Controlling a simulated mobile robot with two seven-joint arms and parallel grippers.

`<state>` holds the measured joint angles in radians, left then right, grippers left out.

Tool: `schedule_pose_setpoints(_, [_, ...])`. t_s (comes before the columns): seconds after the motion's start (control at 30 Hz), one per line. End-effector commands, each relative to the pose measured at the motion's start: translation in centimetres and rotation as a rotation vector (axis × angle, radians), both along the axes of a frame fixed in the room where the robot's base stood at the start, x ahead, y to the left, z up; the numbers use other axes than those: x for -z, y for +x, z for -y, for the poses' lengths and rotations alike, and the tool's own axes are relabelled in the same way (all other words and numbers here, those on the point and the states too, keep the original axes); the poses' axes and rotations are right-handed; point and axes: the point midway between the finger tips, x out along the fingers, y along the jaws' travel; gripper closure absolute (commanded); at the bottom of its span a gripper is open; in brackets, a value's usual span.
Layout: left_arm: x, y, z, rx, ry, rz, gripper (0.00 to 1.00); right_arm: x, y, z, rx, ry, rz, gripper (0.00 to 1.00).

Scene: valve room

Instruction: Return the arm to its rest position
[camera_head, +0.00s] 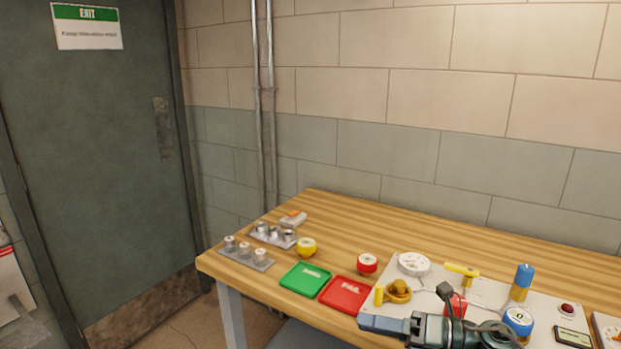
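My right gripper (382,325) shows at the bottom, low over the front edge of the wooden table (470,222). It points left, in front of the pale valve panel (540,297), and hides part of the panel's lower edge. Nothing is seen held in it, but its fingers are too small and edge-on to tell whether they are open or shut. My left gripper is not in view.
A green tray (305,278) and a red tray (345,294) lie left of the panel. A yellow round part (306,247) and a red one (367,264) stand behind them. Holders with grey cylinders (246,255) stand at the left corner. The table's back strip is clear.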

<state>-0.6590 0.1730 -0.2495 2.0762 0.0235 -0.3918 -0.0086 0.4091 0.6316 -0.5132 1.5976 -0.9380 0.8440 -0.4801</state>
Motion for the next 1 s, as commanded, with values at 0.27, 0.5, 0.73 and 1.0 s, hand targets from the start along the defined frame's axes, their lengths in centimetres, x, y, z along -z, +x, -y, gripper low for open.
schedule_pose_setpoints(0.27, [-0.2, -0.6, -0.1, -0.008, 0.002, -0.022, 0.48, 5.6, -4.1, -0.2, 0.46, 0.752, -0.788, 0.62])
schedule_pose_setpoints(0.5, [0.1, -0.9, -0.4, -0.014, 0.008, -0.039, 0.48, 15.9, -12.5, 2.9, 0.918, 1.22, -1.514, 0.62])
schedule_pose_setpoints(0.73, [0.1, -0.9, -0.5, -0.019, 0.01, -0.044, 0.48, 20.5, -19.3, 3.3, 1.153, 1.398, -1.867, 0.62])
schedule_pose_setpoints(1.0, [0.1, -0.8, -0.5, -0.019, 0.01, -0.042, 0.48, 20.9, -20.0, 3.3, 1.174, 1.411, -1.898, 0.62])
